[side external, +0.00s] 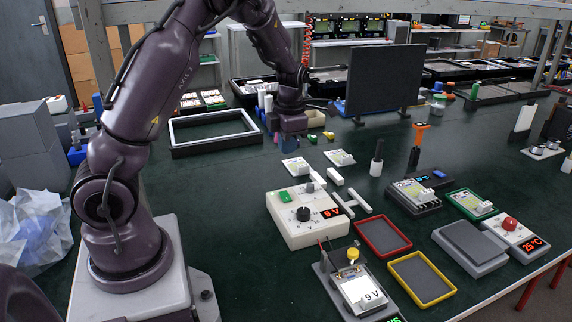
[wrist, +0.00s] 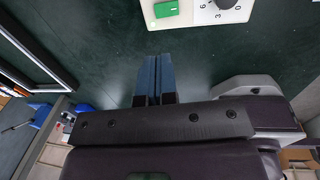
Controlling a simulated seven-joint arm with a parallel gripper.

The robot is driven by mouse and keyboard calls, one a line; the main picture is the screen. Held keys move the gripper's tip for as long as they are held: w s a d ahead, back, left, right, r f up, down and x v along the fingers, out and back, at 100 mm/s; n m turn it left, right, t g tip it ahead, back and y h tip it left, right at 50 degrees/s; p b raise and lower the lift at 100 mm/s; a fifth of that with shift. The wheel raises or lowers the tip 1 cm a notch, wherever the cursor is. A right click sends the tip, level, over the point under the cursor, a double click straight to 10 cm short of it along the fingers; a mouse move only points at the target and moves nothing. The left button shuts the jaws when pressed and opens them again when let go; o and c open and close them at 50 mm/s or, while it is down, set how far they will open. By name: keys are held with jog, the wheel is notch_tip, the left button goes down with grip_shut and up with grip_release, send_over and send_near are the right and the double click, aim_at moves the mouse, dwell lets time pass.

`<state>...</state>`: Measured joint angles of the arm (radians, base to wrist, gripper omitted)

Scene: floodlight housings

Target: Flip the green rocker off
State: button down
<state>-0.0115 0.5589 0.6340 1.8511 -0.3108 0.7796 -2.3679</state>
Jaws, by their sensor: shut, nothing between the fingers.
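In the wrist view the green rocker (wrist: 166,9) is at the top edge, beyond the fingertips. Which way the rocker is tilted is too small to tell. My gripper (side external: 289,150) points down behind the box in the side view, apart from it. In the wrist view my gripper's blue fingers (wrist: 159,60) are together and empty.
Small white switch blocks (side external: 296,167) lie between my gripper and the box. Red (side external: 383,238) and yellow (side external: 422,278) framed trays lie to the right. A black frame tray (side external: 214,133) is behind left, and a dark panel (side external: 383,80) stands behind right. Green table around the box's left is clear.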

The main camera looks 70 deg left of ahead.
aim_at(285, 193)
jog(key=f, duration=0.4)
jog(key=a+f, duration=0.1)
jog(key=f, duration=0.8)
jog(key=shift+a, duration=0.3)
jog(key=shift+a+f, duration=0.15)
jog(key=shift+h, duration=0.3)
